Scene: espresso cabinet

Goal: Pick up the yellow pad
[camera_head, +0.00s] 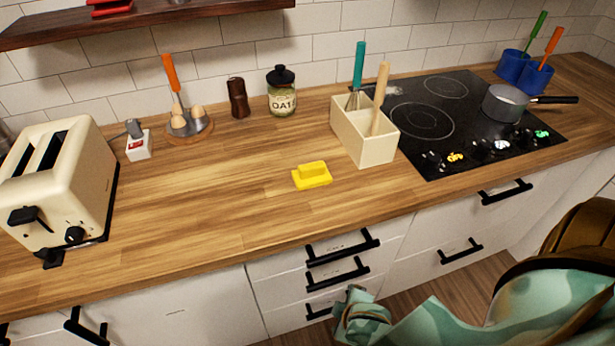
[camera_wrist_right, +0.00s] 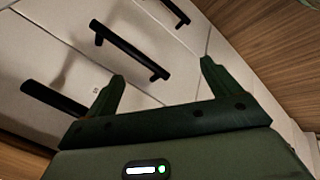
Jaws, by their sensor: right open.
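The yellow pad (camera_head: 312,176) lies on the wooden counter, near the middle, in front of the cream utensil box. It has a raised grip on top and nothing touches it. My right arm comes in from the lower right of the head view, below the counter edge and in front of the drawers. In the right wrist view my right gripper (camera_wrist_right: 162,82) is open, with its two fingers apart and nothing between them. It faces the white drawer fronts with black handles. The pad does not show in that view. My left gripper is not in view.
The cream box (camera_head: 364,145) holds utensils just behind and right of the pad. A toaster (camera_head: 57,185) stands at the left, a stove (camera_head: 460,120) with a pot at the right. Black drawer handles (camera_head: 342,247) stick out below the counter edge. The counter left of the pad is clear.

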